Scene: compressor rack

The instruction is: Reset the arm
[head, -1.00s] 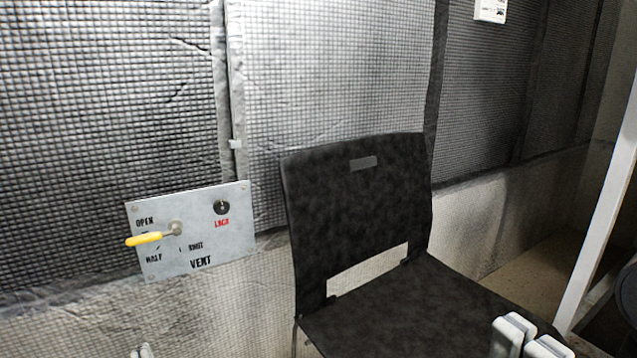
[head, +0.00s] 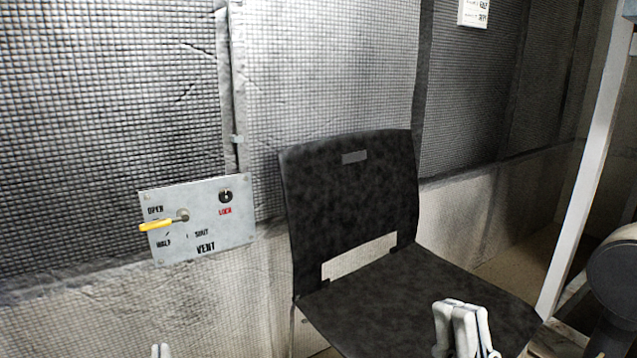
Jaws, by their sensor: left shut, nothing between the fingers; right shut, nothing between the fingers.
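A grey metal vent panel (head: 200,218) is on the quilted wall at the left, marked OPEN, HALF, SHUT, VENT and a red LOCK. Its yellow-handled lever (head: 157,226) points left, with the handle below the word OPEN. A small dark round lock (head: 225,196) sits at the panel's upper right. My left gripper (head: 161,351) just shows at the bottom edge, below the panel and apart from it. My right gripper (head: 461,326) is shut and empty, in front of the chair seat at the lower right. Most of the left gripper is out of frame.
A black chair (head: 350,205) stands right of the panel, close to the wall, its seat (head: 410,300) reaching toward the lower right. A pale upright post (head: 588,160) rises at the right, with a dark rounded object (head: 612,285) beside it. A white label (head: 474,12) hangs high on the wall.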

